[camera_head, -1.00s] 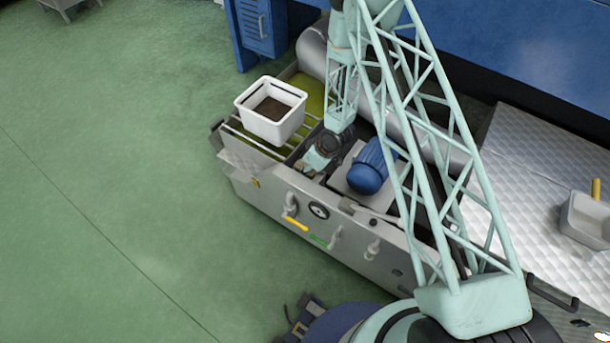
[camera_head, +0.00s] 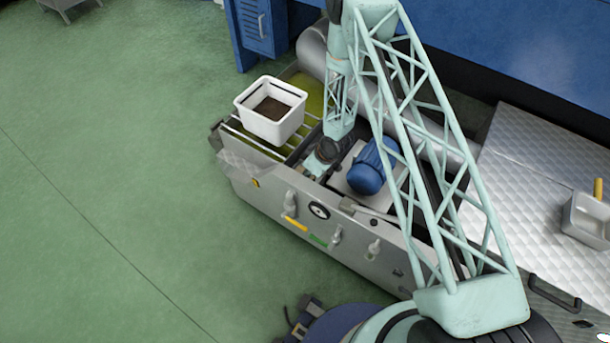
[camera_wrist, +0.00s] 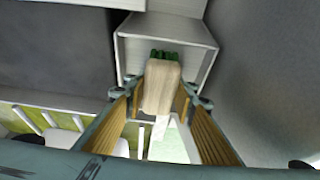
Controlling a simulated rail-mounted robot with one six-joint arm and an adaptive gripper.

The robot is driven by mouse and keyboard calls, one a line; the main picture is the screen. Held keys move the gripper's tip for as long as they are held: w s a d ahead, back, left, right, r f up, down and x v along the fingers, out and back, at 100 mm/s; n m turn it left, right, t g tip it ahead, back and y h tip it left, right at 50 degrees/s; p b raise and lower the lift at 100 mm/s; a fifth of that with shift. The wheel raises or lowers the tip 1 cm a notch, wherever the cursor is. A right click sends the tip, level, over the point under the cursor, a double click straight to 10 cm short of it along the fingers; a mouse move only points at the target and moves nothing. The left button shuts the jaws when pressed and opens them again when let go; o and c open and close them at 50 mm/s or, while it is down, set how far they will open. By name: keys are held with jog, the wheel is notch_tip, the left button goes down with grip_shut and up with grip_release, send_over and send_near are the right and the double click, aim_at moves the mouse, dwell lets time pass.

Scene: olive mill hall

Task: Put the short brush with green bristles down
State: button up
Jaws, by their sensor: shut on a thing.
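The short brush (camera_wrist: 161,86) has a pale wooden block and green bristles (camera_wrist: 163,55), seen in the wrist view. My gripper (camera_wrist: 160,105) is shut on the wooden block between its ribbed tan finger pads. The bristles face away from the camera, towards a pale grey box-like recess (camera_wrist: 168,22). I cannot tell whether the brush touches it. In the head view my gripper (camera_head: 316,164) is low over the left part of the metal machine, between the white bin and the blue motor. The brush cannot be made out there.
The white bin (camera_head: 265,127) with dark brown contents stands on the machine's left end. The blue motor (camera_head: 368,168) is close right of my gripper. Valves and handles line the machine's front (camera_head: 262,205). A quilted metal surface (camera_head: 510,180) lies to the right, largely clear.

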jog(key=o, duration=0.9)
jog(key=shift+f, duration=0.1)
jog(key=shift+p+v, duration=1.25)
jog(key=shift+v, duration=4.9)
jog(key=shift+w+a, duration=0.1)
